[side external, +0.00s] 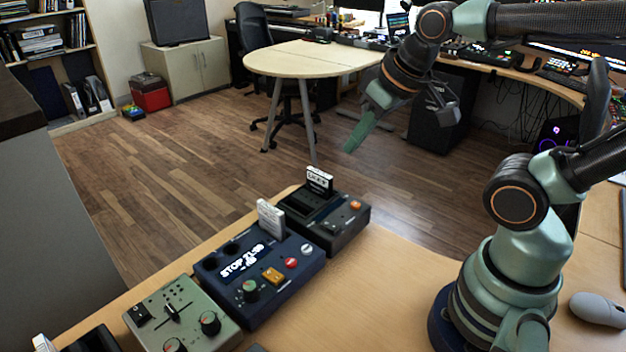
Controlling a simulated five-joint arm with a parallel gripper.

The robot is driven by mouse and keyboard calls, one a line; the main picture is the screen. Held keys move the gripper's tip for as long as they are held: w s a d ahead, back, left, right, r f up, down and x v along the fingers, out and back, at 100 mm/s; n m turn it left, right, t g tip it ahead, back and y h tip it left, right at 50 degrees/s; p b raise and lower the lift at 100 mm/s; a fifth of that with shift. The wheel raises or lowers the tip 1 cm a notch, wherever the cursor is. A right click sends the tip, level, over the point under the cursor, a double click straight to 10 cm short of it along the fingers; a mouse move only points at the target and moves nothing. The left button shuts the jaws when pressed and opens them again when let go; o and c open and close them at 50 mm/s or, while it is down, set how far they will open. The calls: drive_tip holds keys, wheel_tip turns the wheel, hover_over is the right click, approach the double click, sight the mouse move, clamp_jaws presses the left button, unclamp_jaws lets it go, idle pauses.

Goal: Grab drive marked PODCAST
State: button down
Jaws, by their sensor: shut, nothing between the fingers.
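The lettering is too small to read for sure. A pale grey drive (270,218) stands upright in the navy device (298,250) beside it; I see no readable marking on it. My gripper (350,146) is shut and empty. Its green fingers point down and left, in the air above and to the right of the black drive, apart from it.
A green-grey device (181,318) with knobs and a slider stands at the near left. A white object (43,343) shows at the bottom left edge. A grey mouse (598,309) lies at the right. The wooden table (375,290) is bare between the devices and my base.

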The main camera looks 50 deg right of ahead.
unclamp_jaws()
idle(0.3)
drive_tip(key=m+g, duration=0.6)
drive_tip(key=m, duration=1.2)
hover_over(270, 207)
wheel_tip(270, 207, down, 7)
wheel_tip(270, 207, down, 11)
drive_tip(key=shift+f, duration=0.1)
